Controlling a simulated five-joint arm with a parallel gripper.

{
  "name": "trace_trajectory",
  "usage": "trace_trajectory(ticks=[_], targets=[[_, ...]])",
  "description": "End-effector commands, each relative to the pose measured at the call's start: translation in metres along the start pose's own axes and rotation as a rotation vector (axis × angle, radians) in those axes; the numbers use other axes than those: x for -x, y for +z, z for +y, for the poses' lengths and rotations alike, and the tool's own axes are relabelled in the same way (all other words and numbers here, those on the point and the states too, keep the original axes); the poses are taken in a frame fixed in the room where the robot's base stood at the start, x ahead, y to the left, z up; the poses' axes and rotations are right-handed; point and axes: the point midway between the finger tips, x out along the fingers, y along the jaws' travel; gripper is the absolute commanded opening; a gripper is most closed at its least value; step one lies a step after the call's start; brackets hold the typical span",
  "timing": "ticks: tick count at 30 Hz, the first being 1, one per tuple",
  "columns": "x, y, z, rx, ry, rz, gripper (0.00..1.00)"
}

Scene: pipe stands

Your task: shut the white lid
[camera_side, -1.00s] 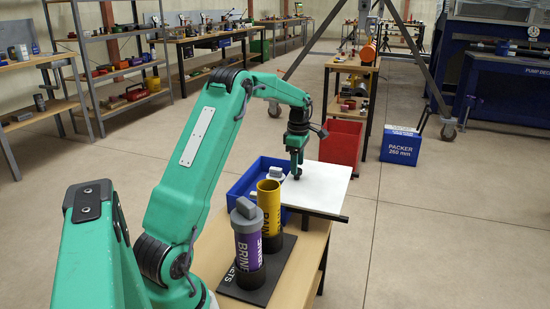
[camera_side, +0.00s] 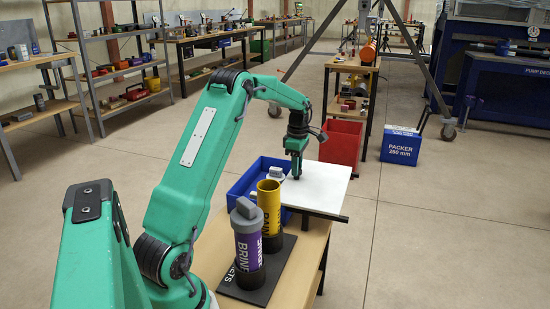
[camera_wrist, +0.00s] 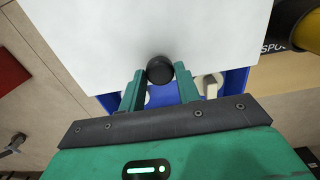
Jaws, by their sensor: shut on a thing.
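The white lid (camera_side: 322,187) is a flat square panel, lying level at the right of the blue box (camera_side: 243,190) and over part of it. In the wrist view the lid (camera_wrist: 110,38) fills the top, with its round black knob (camera_wrist: 160,69) near the lower edge. My gripper (camera_side: 296,177) points down at the lid's left part; in the wrist view (camera_wrist: 160,80) its two fingers are shut on the knob. Part of the blue box shows uncovered, with pale parts (camera_wrist: 212,85) inside. The knob is hidden in the side view.
A yellow cylinder (camera_side: 269,207) and a purple cylinder (camera_side: 248,241) with a grey top stand upright on a black base (camera_side: 275,277) in front of the box. A red bin (camera_side: 341,146) and a blue packer box (camera_side: 400,147) are on the floor beyond.

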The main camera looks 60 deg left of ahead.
Motion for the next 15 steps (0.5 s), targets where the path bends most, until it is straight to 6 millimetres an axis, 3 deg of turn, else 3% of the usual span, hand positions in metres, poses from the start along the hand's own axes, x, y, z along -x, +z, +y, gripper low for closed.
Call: trace_trajectory(ticks=[15], targets=[[0.0,-0.025,0.0,0.002,0.001,0.0,0.24]])
